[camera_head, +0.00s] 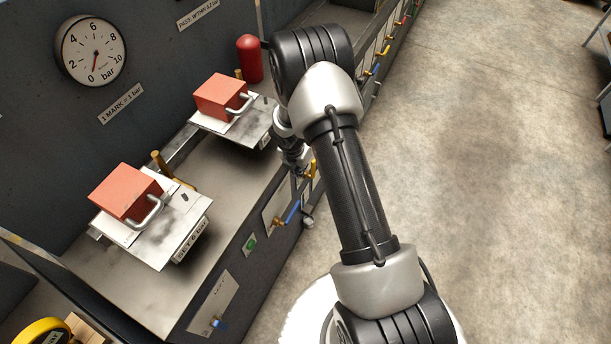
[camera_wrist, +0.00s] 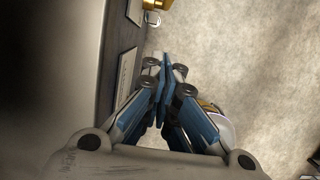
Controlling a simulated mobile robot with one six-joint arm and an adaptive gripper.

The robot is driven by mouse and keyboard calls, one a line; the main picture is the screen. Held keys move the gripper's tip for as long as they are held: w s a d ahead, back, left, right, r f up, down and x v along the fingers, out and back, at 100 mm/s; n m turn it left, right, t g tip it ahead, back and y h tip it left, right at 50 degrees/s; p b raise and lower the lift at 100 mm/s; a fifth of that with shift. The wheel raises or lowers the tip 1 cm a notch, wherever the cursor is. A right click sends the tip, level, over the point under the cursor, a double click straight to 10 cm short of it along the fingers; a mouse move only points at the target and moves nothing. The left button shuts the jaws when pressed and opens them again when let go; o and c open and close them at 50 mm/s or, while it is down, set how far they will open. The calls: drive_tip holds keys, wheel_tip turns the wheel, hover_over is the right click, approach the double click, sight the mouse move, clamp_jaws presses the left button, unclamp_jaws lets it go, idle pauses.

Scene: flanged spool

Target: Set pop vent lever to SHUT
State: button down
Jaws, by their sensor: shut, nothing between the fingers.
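No label naming the pop vent is readable, so I cannot tell which lever it is. On the front panel in the head view, a blue-handled lever (camera_head: 293,211) sits on a brass valve (camera_head: 278,222). A yellow lever (camera_head: 312,169) is just beyond it, partly hidden by my arm. A small blue handle (camera_head: 217,322) is lower down near a label plate. My gripper (camera_wrist: 165,75) is shut and empty in the wrist view, beside the panel face. A brass fitting (camera_wrist: 158,4) shows beyond the fingertips.
Two red blocks with handles, one near (camera_head: 125,191) and one far (camera_head: 220,97), sit on metal plates on the bench. A gauge (camera_head: 91,50) hangs on the wall. A red cylinder (camera_head: 249,59) stands behind. A green button (camera_head: 251,243) is on the panel. Open floor lies right.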

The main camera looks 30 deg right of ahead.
drive_tip(key=shift+f, duration=0.25)
drive_tip(key=w+d+f+b, duration=0.4)
drive_tip(key=d+f, duration=0.1)
drive_tip(key=f, duration=0.4)
drive_tip(key=shift+f, duration=0.2)
